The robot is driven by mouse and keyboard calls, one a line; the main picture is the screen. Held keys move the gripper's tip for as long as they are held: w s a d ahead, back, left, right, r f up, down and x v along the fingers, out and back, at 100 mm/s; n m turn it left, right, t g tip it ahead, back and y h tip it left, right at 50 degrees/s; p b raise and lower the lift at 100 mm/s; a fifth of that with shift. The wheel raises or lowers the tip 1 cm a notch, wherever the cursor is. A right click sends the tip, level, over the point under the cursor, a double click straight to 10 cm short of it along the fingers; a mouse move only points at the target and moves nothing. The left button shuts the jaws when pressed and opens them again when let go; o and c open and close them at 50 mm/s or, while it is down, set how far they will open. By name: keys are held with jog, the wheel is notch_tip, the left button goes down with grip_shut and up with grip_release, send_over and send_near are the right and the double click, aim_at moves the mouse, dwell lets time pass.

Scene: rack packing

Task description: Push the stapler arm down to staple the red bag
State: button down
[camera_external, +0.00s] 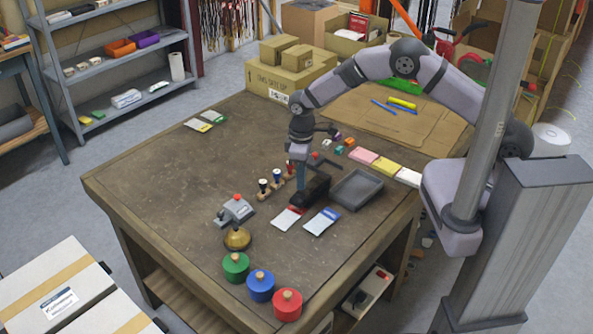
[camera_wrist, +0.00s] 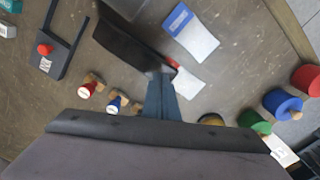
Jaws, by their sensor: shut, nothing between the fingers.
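The black stapler (camera_external: 317,190) stands on the workbench, left of a grey tray. It also shows in the wrist view (camera_wrist: 122,42). The red bag (camera_external: 287,219), white with a red top strip, lies flat with its red end at the stapler's front end. It shows in the wrist view too (camera_wrist: 187,86). Whether the red edge sits inside the stapler's mouth is hard to tell. My gripper (camera_external: 301,190) is shut and empty, pointing down at the stapler's front end. In the wrist view its fingers (camera_wrist: 158,78) overlap that end; contact cannot be told.
A blue-topped bag (camera_external: 322,222) lies just right of the red bag. Several hand stamps (camera_external: 264,186) stand to the left. The grey tray (camera_external: 357,190) is close on the right. A grey device (camera_external: 235,211), brass bell (camera_external: 237,240) and coloured weights (camera_external: 287,307) stand nearer the front.

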notch_tip(320, 180, up, 6)
jog(key=p, duration=0.3)
jog(key=shift+f, duration=0.2)
dwell(0.8)
jog(key=s+d+f+m+g+h, duration=0.15)
jog(key=s+d, duration=0.25)
jog(key=d, duration=0.5)
jog(key=s+d+f+m+h, duration=0.1)
jog(key=s+d+f+m, duration=0.15)
jog(key=d, duration=0.55)
jog(key=w+d+r+m+y, duration=0.1)
jog(key=d+r+m, duration=0.4)
jog(key=d, duration=0.9)
jog(key=w+d+r+m+t+y, duration=0.1)
jog(key=d+r+m, duration=0.5)
jog(key=d, duration=0.8)
notch_tip(320, 180, up, 3)
jog(key=shift+w+r, duration=0.1)
jog(key=shift+w, duration=0.75)
